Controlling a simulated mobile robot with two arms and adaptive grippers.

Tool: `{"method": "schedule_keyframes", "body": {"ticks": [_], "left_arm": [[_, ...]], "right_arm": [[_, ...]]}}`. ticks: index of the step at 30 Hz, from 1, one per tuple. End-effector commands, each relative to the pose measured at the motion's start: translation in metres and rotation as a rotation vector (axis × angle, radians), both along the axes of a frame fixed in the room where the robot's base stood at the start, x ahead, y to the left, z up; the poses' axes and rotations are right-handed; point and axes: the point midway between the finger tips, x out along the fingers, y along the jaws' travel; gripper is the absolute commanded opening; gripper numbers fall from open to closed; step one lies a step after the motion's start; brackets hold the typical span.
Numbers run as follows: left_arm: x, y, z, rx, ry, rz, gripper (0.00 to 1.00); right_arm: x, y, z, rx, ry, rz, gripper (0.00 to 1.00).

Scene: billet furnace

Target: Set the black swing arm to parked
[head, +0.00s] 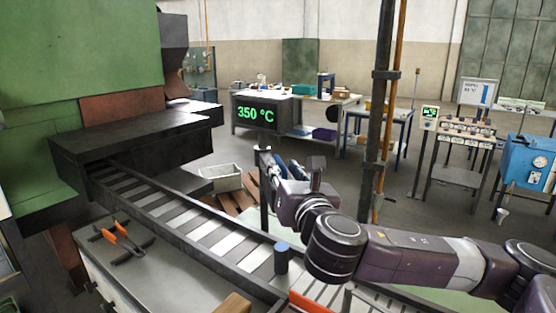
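A slim black upright post (263,190) with a small light cap stands at the far side of the roller conveyor. It may be part of the black swing arm; I cannot make out a separate arm on it. My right gripper (281,172) is just right of the post's top, partly hidden by my own wrist. In the picture its fingers look close to the post, but I cannot tell whether they touch it or how far they are open. My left gripper is not in view.
The roller conveyor (212,238) runs out of the green furnace (80,50). Orange-handled tongs (122,238) lie on the near bench. A crate (222,178) stands behind the conveyor. A vertical pole (377,120) rises behind my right arm.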

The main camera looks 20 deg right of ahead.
Motion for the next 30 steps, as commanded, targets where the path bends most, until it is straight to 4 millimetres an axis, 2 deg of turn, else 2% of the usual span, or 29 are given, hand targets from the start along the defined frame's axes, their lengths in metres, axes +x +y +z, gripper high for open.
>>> {"method": "schedule_keyframes", "body": {"ticks": [3, 9, 21, 28, 30], "left_arm": [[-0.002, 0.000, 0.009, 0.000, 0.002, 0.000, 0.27], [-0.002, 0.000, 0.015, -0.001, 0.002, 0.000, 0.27], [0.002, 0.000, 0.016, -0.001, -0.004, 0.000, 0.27], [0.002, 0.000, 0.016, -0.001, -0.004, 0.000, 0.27], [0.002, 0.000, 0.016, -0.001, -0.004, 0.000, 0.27]], "right_arm": [[0.020, -0.001, 0.003, 0.000, 0.000, -0.002, 0.27], [0.043, -0.002, 0.002, 0.000, 0.000, -0.001, 0.27], [0.050, -0.003, 0.000, 0.000, -0.001, 0.001, 0.27], [0.050, -0.003, 0.000, 0.000, 0.000, 0.000, 0.01], [0.050, -0.003, 0.000, 0.000, 0.000, 0.000, 0.00]]}}
